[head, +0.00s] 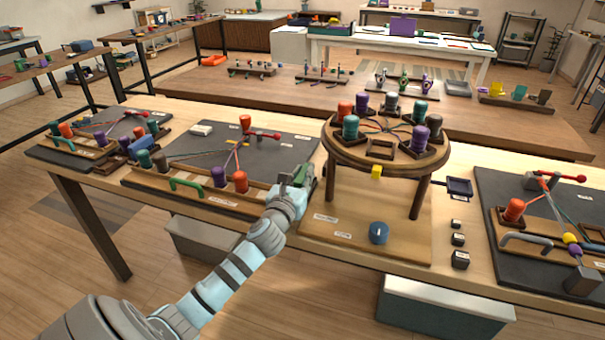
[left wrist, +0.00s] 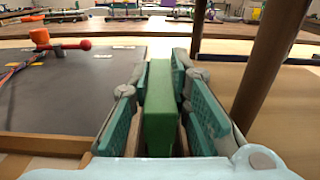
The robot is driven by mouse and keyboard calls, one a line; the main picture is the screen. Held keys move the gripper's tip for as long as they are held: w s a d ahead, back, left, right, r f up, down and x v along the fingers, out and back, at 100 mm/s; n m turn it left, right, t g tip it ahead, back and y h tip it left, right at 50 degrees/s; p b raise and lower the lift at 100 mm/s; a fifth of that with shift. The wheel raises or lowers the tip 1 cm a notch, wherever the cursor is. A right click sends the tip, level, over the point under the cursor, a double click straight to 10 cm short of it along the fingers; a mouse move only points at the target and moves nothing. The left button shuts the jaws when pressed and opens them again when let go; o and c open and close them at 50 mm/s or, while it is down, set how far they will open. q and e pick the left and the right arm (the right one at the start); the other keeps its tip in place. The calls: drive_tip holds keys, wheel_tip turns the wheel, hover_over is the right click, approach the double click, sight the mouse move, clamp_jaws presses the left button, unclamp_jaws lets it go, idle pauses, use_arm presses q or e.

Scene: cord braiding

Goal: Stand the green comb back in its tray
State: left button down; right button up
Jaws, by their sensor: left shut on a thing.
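The green comb shows as an upright green block (left wrist: 160,108) between the fingers in the left wrist view. My left gripper (head: 300,178) is shut on it, and its teal finger pads (left wrist: 174,100) lie along both sides. In the head view only a little green (head: 304,172) shows at the fingertips. The gripper is at the right end of a long wooden tray (head: 222,202) on the middle dark board. Whether the comb touches this tray is hidden by the hand. I cannot tell for sure which tray is the comb's own. My right gripper is not in view.
A round braiding stand (head: 385,150) with several coloured bobbins rises close to the right of the gripper; its leg (left wrist: 265,60) is near in the wrist view. A green handle (head: 187,187) and bobbins stand left. A small dark tray (head: 458,187) lies beyond the stand.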

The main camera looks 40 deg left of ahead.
use_arm(q)
drive_tip(key=shift+f, duration=0.4)
drive_tip(key=c, duration=1.4)
unclamp_jaws()
drive_tip(key=shift+s+d, duration=0.15)
drive_tip(key=shift+s, duration=0.2)
drive_tip(key=v, duration=1.1)
drive_tip(key=shift+s, duration=0.15)
